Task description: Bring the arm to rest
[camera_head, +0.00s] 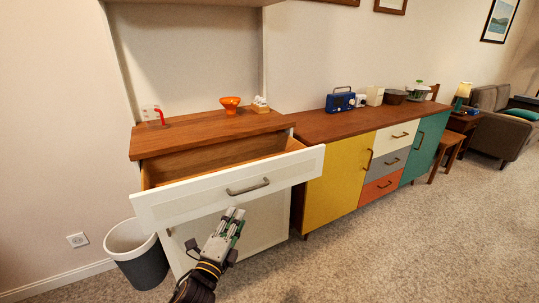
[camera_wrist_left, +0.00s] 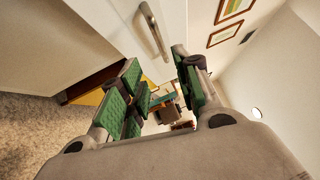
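My left gripper (camera_head: 236,214) is in front of the white cabinet, just below the drawer front in the head view. In the left wrist view its green-padded fingers (camera_wrist_left: 157,68) stand apart with nothing between them. The white drawer (camera_head: 290,168) is pulled out and its wooden inside shows. Its metal handle (camera_head: 248,187) is above the gripper in the head view and clear of the fingers. The handle also shows in the left wrist view (camera_wrist_left: 153,32), beyond the fingertips. My right gripper is in neither view.
An orange bowl (camera_head: 230,104), a clear and red measuring cup (camera_head: 155,117) and a small item (camera_head: 260,104) stand on the cabinet top. A grey bin (camera_head: 137,256) is at the left. A colourful sideboard (camera_head: 333,188) stands right. Carpet (camera_head: 400,245) is clear at front right.

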